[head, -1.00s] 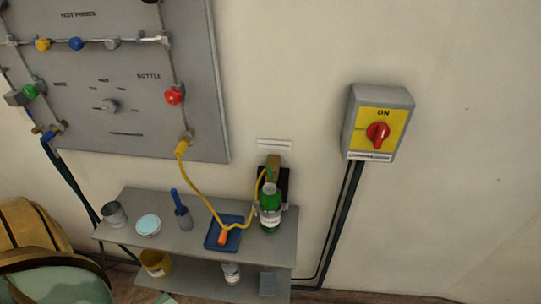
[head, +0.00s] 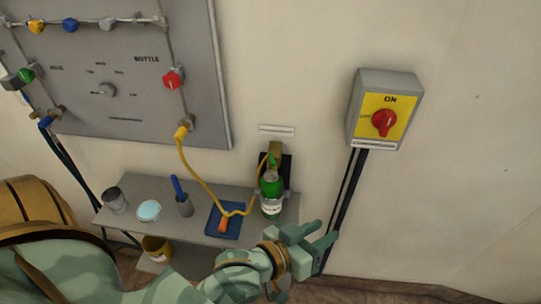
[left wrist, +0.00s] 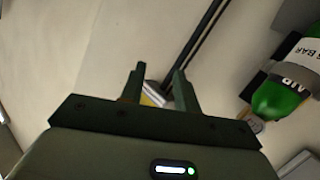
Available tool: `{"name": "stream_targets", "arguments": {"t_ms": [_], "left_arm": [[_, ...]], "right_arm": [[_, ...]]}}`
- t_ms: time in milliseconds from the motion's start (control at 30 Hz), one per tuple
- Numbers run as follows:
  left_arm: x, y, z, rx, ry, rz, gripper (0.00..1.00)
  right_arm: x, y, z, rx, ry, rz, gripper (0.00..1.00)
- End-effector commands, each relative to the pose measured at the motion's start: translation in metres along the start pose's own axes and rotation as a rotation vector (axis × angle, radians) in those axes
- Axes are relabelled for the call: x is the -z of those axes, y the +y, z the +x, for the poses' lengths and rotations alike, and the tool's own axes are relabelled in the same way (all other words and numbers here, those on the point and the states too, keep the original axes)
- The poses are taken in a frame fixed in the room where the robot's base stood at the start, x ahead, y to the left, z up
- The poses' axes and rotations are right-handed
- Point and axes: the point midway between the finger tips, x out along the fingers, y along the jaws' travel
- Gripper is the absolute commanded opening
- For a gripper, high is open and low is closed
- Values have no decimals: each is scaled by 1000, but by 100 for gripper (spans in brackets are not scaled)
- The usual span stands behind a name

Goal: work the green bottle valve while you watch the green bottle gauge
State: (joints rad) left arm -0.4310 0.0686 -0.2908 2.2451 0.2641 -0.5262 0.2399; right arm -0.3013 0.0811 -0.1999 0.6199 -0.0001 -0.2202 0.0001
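The green bottle (head: 271,188) stands upright at the right end of the shelf's top, against a dark bracket. A small green part, seemingly its valve (head: 272,160), shows at its top below a brown block. My right gripper is not in view.
A yellow hose (head: 199,187) runs from the wall panel (head: 130,60) down to the shelf. A blue tray (head: 213,221), a cup (head: 115,199) and a round dish (head: 148,210) stand on the shelf (head: 180,230). A red-knobbed switch box (head: 400,84) and dark cables (head: 345,195) are at right.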

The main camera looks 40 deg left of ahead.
Motion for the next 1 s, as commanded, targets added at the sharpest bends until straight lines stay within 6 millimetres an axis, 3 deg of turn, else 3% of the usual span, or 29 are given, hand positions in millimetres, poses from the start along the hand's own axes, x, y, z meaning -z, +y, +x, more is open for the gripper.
{"name": "stream_targets", "arguments": {"t_ms": [100,200,300,367,500,700,833,1000], "left_arm": [[55,37,5,-163,264,-349,32],[99,51,-2,-311,497,-717,32],[130,42,-14,-447,729,-1122,32],[137,28,-21,-512,864,-1366,32],[122,-13,-31,-606,1173,-1890,32],[67,-45,-34,-610,1522,-2352,32],[47,-51,-34,-594,1632,-2459,32],[50,-67,-29,-594,1655,-2473,32]], "right_arm": [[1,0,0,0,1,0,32],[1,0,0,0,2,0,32],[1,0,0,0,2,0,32],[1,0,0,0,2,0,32],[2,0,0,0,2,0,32],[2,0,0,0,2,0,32],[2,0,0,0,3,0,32],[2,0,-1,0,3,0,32]]}}
